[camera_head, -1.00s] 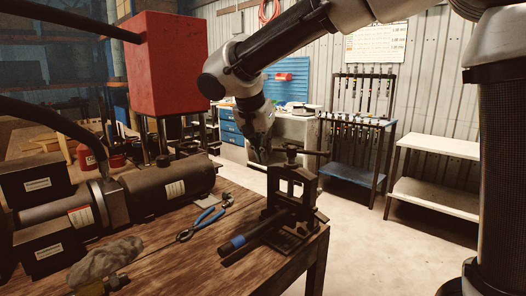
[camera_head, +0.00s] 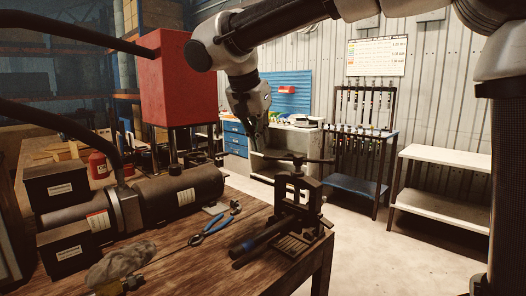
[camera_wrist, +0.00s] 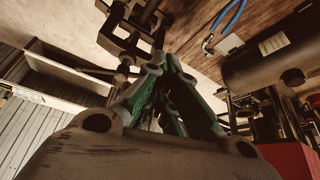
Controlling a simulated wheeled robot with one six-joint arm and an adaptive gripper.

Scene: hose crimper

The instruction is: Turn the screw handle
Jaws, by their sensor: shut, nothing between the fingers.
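The hose crimper (camera_head: 298,196) is a dark metal clamp frame standing upright at the right corner of the wooden table. Its screw handle (camera_head: 312,160) is a thin dark crossbar on top of the screw, lying roughly level. My gripper (camera_head: 259,149) points down just left of the handle's left end; whether it touches the bar I cannot tell. In the wrist view my gripper's green fingers (camera_wrist: 160,66) come together with nothing held. The crimper frame (camera_wrist: 122,42) shows beyond them there, and the fingers hide part of it.
On the table (camera_head: 215,262) lie a blue-handled tool (camera_head: 212,228), a grey cloth (camera_head: 121,264) and a dark cylindrical machine (camera_head: 180,192). A red box (camera_head: 168,80) stands behind. A white bench (camera_head: 440,205) is at right, with clear floor in front of it.

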